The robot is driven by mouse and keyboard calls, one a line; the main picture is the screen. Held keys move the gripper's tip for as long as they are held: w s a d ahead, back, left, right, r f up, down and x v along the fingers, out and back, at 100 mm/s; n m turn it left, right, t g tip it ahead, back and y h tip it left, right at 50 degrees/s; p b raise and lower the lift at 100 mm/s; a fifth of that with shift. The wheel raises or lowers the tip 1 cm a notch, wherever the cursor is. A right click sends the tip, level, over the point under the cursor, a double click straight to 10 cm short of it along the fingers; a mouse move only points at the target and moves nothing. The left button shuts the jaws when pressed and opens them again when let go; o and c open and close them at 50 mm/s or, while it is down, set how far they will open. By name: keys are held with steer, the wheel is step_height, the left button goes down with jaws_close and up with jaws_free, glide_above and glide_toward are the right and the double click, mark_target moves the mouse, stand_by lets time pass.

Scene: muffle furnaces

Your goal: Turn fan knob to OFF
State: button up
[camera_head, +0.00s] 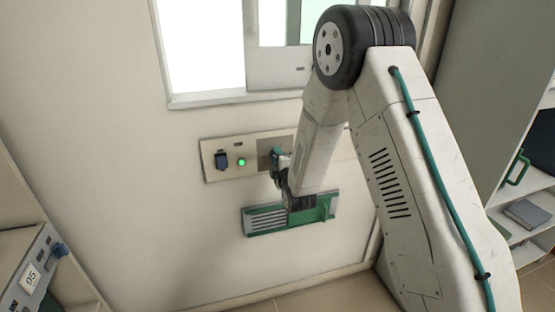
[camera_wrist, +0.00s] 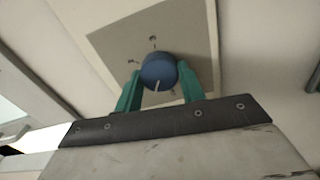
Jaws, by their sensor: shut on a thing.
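The fan knob (camera_wrist: 158,72) is a round blue knob with a pale pointer line, seen in the wrist view on a grey square plate (camera_wrist: 115,40). The pointer line aims toward my gripper's side, at the bottom of the picture. Small dark marks sit around the knob; I cannot read them. My gripper (camera_wrist: 158,82) has one green finger on each side of the knob and is shut on it. In the head view my gripper (camera_head: 278,160) is at the wall panel (camera_head: 210,150), and my arm hides the knob and the panel's right part.
The panel also carries a dark switch (camera_head: 221,160) and a lit green lamp (camera_head: 241,162). A green-framed vent (camera_head: 265,219) is on the wall just below. A window (camera_head: 200,45) is above.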

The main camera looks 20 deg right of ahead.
steer(key=shift+f+n, duration=0.15)
steer(key=shift+n, duration=3.75)
steer(key=o, duration=1)
steer(key=shift+s, duration=0.1)
steer(key=s, duration=0.7)
steer(key=shift+s, duration=0.3)
